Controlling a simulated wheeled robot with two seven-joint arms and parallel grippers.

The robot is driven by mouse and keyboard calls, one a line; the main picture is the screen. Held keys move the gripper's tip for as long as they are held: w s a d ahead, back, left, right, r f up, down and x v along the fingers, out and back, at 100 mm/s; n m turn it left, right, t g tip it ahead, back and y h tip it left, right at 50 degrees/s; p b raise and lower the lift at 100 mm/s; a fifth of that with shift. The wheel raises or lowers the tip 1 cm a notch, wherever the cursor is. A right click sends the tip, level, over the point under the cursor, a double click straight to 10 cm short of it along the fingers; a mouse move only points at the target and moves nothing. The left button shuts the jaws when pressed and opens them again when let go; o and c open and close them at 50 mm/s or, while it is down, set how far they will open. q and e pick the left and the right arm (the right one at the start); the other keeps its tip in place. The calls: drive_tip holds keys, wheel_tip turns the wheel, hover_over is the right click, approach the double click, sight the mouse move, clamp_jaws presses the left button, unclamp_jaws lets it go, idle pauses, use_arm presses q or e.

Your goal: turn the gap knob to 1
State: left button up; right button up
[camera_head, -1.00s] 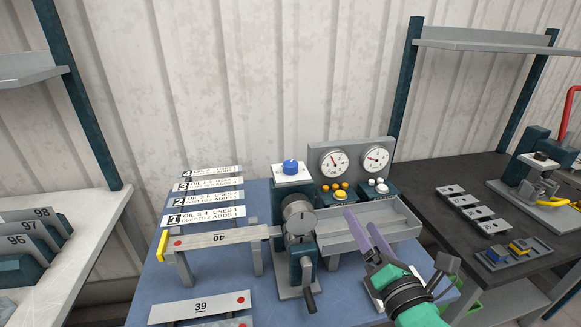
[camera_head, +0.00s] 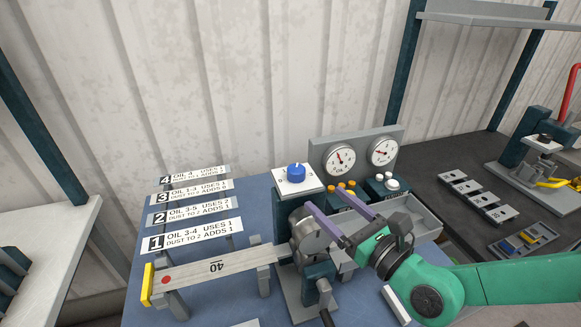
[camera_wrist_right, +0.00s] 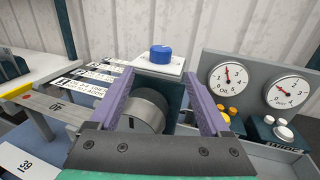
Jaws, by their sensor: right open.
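The blue gap knob (camera_head: 296,172) sits on a white plate (camera_head: 298,186) on top of the bender. It also shows in the right wrist view (camera_wrist_right: 161,54), ahead of and above the fingers. The plate's markings are too small to read for certain. My right gripper (camera_head: 325,203) is open and empty, its two purple fingers pointing toward the bender's upper part, short of the knob and apart from it. In the right wrist view a grey roller (camera_wrist_right: 145,110) shows between the fingers. My left gripper is not in view.
Two dials (camera_head: 339,159) stand behind orange and white buttons (camera_head: 391,182) right of the knob. A grey tray (camera_head: 418,215) lies below them. A strip marked 40 (camera_head: 220,268) extends left from the bender. Numbered cards (camera_head: 195,215) lie at left.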

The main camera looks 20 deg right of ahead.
sight(301, 177)
drive_tip(key=shift+w+a+r, duration=0.2)
drive_tip(key=shift+w, duration=0.6)
drive_tip(key=shift+x, duration=0.8)
drive_tip(key=p+x, duration=0.2)
drive_tip(key=x, duration=0.1)
drive_tip(key=p+x, duration=0.1)
drive_tip(key=x, duration=0.1)
drive_tip(key=shift+r, duration=0.25)
drive_tip(key=x, duration=0.1)
drive_tip(key=p+x, duration=0.1)
drive_tip(key=x, duration=0.1)
drive_tip(key=shift+w+a+f, duration=0.1)
drive_tip(key=shift+w+f, duration=0.2)
drive_tip(key=shift+w+a+f, duration=0.1)
drive_tip(key=shift+w, duration=0.1)
drive_tip(key=shift+s, duration=0.15)
drive_tip(key=c, duration=0.3)
clamp_jaws()
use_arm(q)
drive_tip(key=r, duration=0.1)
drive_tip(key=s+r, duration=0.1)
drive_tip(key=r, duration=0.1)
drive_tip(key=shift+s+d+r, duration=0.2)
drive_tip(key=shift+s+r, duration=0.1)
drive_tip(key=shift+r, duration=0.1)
